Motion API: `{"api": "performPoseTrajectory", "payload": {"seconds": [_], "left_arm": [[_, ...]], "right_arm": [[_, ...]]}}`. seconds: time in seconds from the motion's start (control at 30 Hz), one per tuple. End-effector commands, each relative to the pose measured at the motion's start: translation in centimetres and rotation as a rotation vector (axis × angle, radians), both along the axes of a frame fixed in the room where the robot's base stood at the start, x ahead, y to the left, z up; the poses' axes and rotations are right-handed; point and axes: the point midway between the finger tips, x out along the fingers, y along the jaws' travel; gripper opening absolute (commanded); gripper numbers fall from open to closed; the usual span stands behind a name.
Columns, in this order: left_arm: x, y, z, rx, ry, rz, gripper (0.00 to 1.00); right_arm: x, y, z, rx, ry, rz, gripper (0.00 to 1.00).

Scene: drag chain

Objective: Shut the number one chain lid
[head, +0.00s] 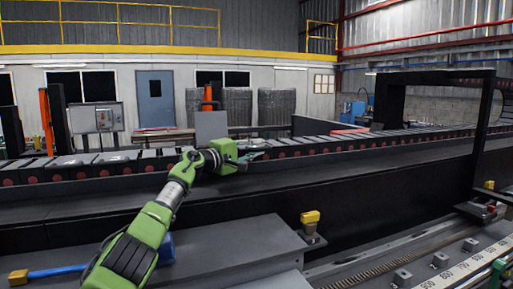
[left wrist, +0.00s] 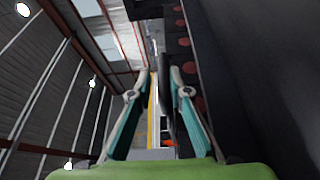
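The drag chain (head: 60,172) runs across the head view as a row of dark links with red discs and grey lids. A grey panel (head: 211,127) stands upright above the row, behind my left wrist; it looks like a raised lid, and its lower part is hidden. My left gripper (head: 258,154) is over the chain, just right of this panel, with its fingers pointing right. In the left wrist view my left gripper (left wrist: 158,90) has its two teal fingers apart. A thin dark upright edge shows between them; I cannot tell whether it is touched. My right gripper is out of view.
A dark rail wall (head: 370,205) runs below the chain. A black frame (head: 435,78) arches over the chain at the right. A blue-handled tool (head: 60,271) lies on the grey ledge at lower left. A yellow-topped block (head: 310,217) stands at the ledge's right end.

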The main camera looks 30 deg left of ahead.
Motion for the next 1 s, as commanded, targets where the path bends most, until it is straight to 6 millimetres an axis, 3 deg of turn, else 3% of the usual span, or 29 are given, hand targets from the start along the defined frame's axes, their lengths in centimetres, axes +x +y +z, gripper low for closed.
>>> {"api": "performPoseTrajectory", "payload": {"seconds": [0.17, 0.5, 1.0], "left_arm": [[0.0, -0.1, 1.3, -0.001, -0.006, -0.003, 0.17], [0.1, 0.1, 7.8, -0.005, -0.004, 0.0, 0.17], [0.2, 0.3, 9.8, -0.003, 0.002, 0.001, 0.17]], "right_arm": [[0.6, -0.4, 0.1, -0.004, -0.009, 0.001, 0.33], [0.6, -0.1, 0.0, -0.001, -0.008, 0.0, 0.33], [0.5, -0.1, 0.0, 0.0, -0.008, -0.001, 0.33]]}}
